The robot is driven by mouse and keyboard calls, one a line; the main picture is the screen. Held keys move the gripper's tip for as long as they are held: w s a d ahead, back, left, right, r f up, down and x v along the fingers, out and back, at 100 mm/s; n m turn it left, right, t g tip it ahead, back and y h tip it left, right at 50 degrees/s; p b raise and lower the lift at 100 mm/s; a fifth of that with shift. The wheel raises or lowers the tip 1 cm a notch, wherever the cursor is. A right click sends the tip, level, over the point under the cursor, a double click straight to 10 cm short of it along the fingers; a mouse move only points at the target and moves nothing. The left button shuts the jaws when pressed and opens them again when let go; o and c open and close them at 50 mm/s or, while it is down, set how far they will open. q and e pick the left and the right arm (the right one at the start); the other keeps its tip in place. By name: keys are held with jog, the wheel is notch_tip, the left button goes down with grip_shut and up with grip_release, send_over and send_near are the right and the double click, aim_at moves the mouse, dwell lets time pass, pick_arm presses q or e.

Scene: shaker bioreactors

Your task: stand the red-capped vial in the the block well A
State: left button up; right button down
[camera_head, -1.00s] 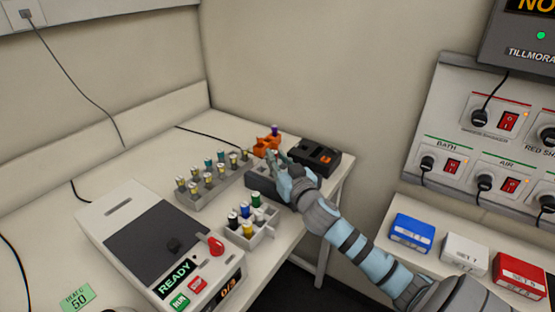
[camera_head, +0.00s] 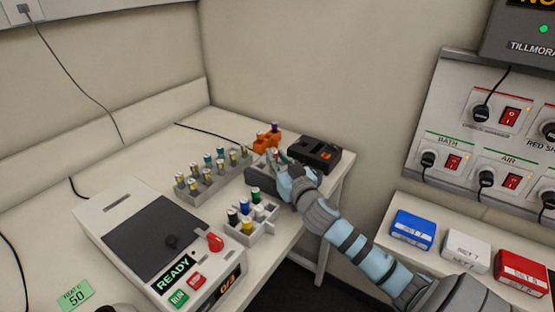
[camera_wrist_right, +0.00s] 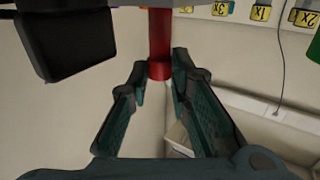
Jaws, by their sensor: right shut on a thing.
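My right gripper (camera_head: 277,158) is shut on the red-capped vial and holds it near the dark block (camera_head: 258,178). In the right wrist view the vial shows as a red cylinder (camera_wrist_right: 159,45) between the fingertips (camera_wrist_right: 159,72). In the head view the gripper hides most of the vial. The gripper and wrist cover the right part of the block, and I cannot make out which well is A. My left gripper is not in view.
A grey rack (camera_head: 208,190) of yellow-banded vials stands left of the block. A white rack (camera_head: 265,232) with several vials is in front. Behind are an orange holder (camera_head: 262,146) and a black device (camera_head: 318,148). A large shaker unit (camera_head: 115,205) fills the left.

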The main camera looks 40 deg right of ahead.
jog(key=shift+f, duration=0.15)
jog(key=shift+f+b, duration=0.85)
jog(key=shift+f, duration=0.1)
jog(key=c, duration=1.4)
grip_release()
jog(key=shift+r, duration=0.2)
notch_tip(320, 180, up, 7)
jog(key=p, duration=0.6)
jog(key=shift+p, duration=0.4)
